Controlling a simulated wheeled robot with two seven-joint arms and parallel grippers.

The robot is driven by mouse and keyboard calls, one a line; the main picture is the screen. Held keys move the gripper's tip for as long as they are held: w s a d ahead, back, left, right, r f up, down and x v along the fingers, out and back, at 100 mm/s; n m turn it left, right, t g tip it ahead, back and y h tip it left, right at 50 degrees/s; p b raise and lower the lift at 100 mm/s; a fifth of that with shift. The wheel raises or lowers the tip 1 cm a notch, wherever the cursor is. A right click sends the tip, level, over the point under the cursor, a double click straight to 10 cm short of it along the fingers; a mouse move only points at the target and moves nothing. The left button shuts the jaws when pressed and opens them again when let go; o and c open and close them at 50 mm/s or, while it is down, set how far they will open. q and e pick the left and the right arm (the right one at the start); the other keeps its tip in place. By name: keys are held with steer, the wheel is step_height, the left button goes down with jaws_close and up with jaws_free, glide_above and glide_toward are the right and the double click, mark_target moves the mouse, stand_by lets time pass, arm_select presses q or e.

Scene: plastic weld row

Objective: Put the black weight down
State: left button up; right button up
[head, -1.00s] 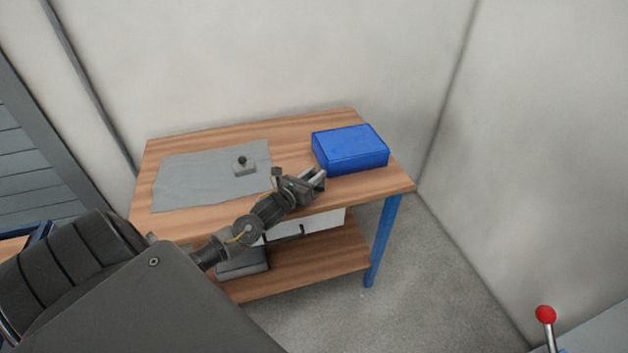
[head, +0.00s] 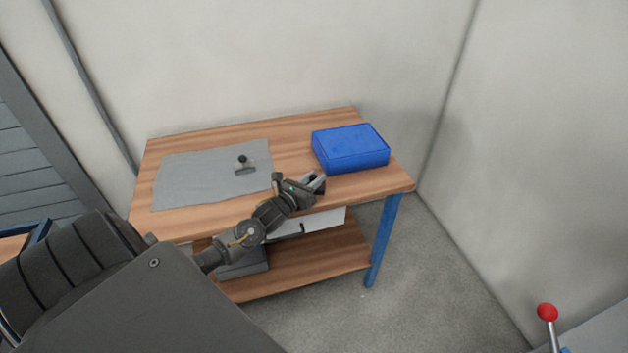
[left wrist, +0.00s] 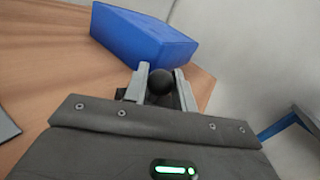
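My left gripper (head: 316,184) is over the front edge of the wooden bench, just in front of the blue box. In the left wrist view (left wrist: 160,88) its two fingers stand on either side of the round black knob of the black weight (left wrist: 160,80) and appear closed on it. The rest of the weight is mostly hidden by the fingers and the wrist. In the head view, only a small dark part of the weight (head: 320,190) shows at the fingertips. My right gripper is not in view.
The bench (head: 205,218) carries a grey mat (head: 190,180) on its left, with a small grey block with a black knob (head: 244,165) on it. A blue box (head: 350,150) stands at the right. Bare wood lies between mat and box.

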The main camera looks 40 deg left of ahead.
arm_select(q)
steer(key=o, duration=0.4)
steer(key=shift+s+d+f, duration=0.15)
steer(key=shift+f, duration=0.3)
steer(key=shift+s+d+f, duration=0.1)
steer(key=shift+d+f, duration=0.05)
steer(key=shift+f, duration=0.3)
steer(key=shift+o, duration=0.2)
steer(key=shift+r, duration=0.2)
steer(key=shift+w+r+p, duration=0.1)
steer(key=shift+r+p, duration=0.35)
steer(key=shift+p, duration=0.15)
steer(key=s, duration=0.3)
steer(key=s+b, duration=0.1)
steer(key=s, duration=0.6)
steer(key=shift+s+a+r, duration=0.1)
steer(key=shift+s+a, duration=0.2)
steer(key=shift+a, duration=0.1)
steer(key=shift+s+r+b, duration=0.2)
steer(key=shift+s+b, duration=0.1)
steer(key=shift+s, duration=0.3)
steer(key=shift+w+d, duration=0.1)
